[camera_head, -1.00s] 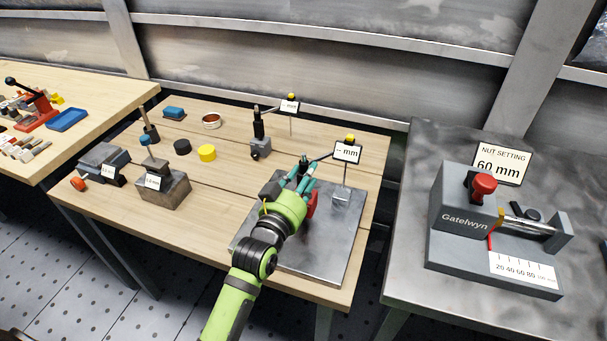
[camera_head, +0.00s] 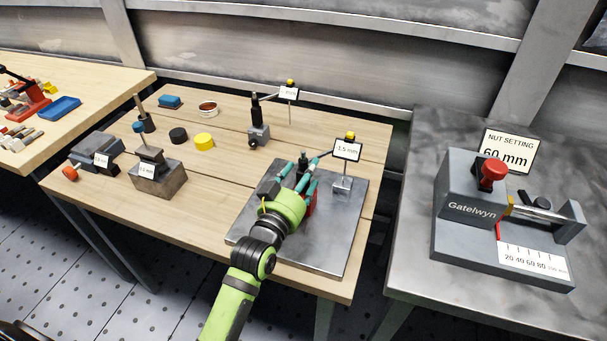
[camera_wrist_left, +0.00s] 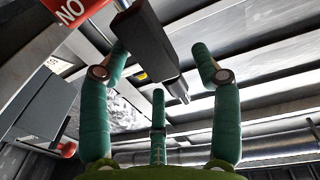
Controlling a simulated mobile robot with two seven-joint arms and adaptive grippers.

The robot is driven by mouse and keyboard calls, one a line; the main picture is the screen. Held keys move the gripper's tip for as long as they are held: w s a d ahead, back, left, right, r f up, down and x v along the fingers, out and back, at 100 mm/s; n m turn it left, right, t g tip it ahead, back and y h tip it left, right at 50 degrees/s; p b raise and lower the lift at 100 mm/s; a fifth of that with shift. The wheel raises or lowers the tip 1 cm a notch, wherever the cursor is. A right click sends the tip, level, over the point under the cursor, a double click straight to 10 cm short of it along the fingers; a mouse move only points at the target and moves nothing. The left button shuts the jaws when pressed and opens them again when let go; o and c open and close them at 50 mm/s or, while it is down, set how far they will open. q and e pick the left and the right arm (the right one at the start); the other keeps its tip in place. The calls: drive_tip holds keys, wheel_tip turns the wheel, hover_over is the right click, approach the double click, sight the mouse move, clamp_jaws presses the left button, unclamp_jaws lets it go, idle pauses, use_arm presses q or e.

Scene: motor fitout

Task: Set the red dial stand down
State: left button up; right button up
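The red dial stand shows as a red body (camera_head: 311,204) and a dark post, partly hidden behind my left gripper. It appears to stand on the grey metal plate (camera_head: 330,237). Its display (camera_head: 347,151) reads about -1.5 mm. My left gripper (camera_head: 301,172) is at the stand with its teal fingers spread. In the left wrist view the fingers (camera_wrist_left: 160,58) are wide apart, with a dark post (camera_wrist_left: 150,42) between them and a gap on the right side. A red part lettered "NO" (camera_wrist_left: 75,8) shows at the upper left. My right gripper is out of view.
A second dial stand (camera_head: 258,130) stands behind the plate. Gauge blocks (camera_head: 158,178), a yellow puck (camera_head: 203,141) and a black puck (camera_head: 178,135) are on the wooden table to the left. The Gatelwyn device (camera_head: 470,210) is on the right bench.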

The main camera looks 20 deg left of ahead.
use_arm(q)
drive_tip(key=shift+r, duration=0.1)
drive_tip(key=shift+s, duration=0.15)
drive_tip(key=s+a+b, duration=0.1)
drive_tip(key=s, duration=1)
drive_tip(key=shift+s+a, duration=0.15)
drive_tip(key=shift+s, duration=0.15)
idle(1.7)
